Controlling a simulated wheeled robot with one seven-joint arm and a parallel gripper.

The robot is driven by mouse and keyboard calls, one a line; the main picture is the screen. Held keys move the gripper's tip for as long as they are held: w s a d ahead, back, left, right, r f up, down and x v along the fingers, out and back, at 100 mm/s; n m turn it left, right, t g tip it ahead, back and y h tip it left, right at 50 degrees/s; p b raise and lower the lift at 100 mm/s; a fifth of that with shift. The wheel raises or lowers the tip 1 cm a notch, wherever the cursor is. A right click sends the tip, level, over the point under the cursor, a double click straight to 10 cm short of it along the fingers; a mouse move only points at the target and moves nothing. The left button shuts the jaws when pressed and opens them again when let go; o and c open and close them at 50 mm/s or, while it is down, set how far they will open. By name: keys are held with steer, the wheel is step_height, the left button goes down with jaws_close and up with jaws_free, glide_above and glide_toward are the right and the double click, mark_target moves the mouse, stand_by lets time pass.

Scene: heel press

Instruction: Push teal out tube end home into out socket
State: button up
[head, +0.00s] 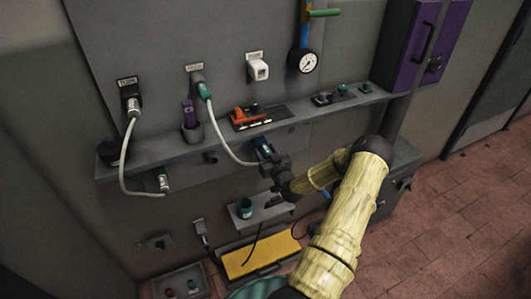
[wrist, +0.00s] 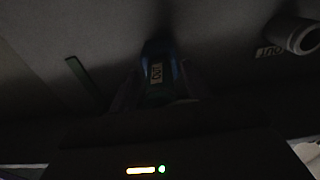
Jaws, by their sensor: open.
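A pale tube (head: 221,133) hangs from a teal-collared fitting (head: 204,90) on the wall panel and curves down to my gripper. My gripper (head: 268,160) is open under the shelf, close to the wall. In the wrist view a dark blue-teal piece with a small label (wrist: 157,73) lies between my open fingers; it also shows at my gripper in the head view (head: 263,148). I cannot tell whether it is the tube end or how deep it sits. A grey round socket (wrist: 297,35) beside an upside-down "OUT" label (wrist: 268,52) is at the upper right.
A long grey shelf (head: 221,141) runs above my gripper, holding an orange tool (head: 249,117) and small parts. Another pale tube (head: 122,165) ends at a metal fitting (head: 162,182). A small ledge with a teal cup (head: 244,208) and a yellow mat (head: 260,255) lie below.

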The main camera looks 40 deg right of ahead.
stand_by(0.8)
jaws_close()
steer(key=shift+s, duration=0.1)
steer(key=shift+v, duration=2.95)
steer(key=shift+a, duration=0.1)
steer(key=shift+v, duration=0.95)
steer(key=w+a, duration=0.2)
steer(key=a, duration=0.7)
steer(key=w+a, duration=0.2)
steer(key=a, duration=0.7)
steer(key=shift+w+a+p, duration=0.25)
steer(key=shift+p, duration=0.2)
